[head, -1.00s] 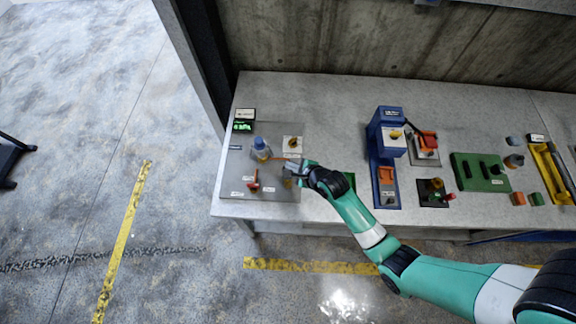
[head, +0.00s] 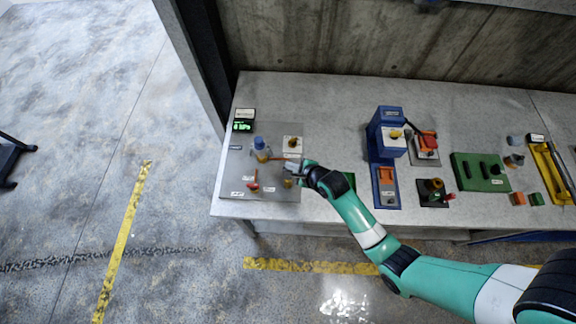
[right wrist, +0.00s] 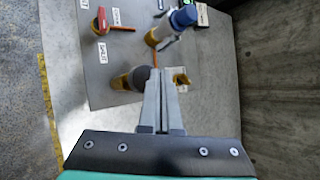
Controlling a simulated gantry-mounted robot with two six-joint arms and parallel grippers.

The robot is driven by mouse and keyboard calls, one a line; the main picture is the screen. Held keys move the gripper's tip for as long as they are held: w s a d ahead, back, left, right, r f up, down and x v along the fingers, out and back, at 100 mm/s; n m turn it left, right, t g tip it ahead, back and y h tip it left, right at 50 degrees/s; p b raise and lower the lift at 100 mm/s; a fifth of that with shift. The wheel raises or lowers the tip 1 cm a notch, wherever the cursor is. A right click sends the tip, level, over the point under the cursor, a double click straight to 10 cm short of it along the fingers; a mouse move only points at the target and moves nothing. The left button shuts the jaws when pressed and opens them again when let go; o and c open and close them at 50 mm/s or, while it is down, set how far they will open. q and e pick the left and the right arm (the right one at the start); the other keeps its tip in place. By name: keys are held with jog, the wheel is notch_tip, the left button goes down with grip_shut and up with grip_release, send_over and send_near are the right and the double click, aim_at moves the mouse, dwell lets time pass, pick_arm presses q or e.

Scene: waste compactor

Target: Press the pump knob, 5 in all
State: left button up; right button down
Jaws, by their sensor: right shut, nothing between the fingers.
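The pump knob, a dark round top on a yellow collar, appears to be the piece (head: 288,183) at the lower right of the grey panel (head: 236,166). It shows larger in the right wrist view (right wrist: 140,77), just left of my fingertips. My right gripper (head: 291,169) is shut and empty over the panel, close to the knob; its fingers also show in the right wrist view (right wrist: 160,82). I cannot tell whether they touch the knob. My left gripper is not in view.
A blue machine (head: 384,165) and a green block (head: 479,171) stand further right.

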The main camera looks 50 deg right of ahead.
jog(key=shift+f, duration=0.1)
dwell(0.6)
jog(key=shift+f, duration=0.35)
jog(key=shift+f+b, duration=1.7)
jog(key=shift+f, duration=0.3)
dwell(1.4)
jog(key=shift+r+p, duration=2.4)
notch_tip(320, 180, up, 5)
jog(key=p, duration=0.5)
jog(key=shift+r, duration=0.1)
dwell(0.3)
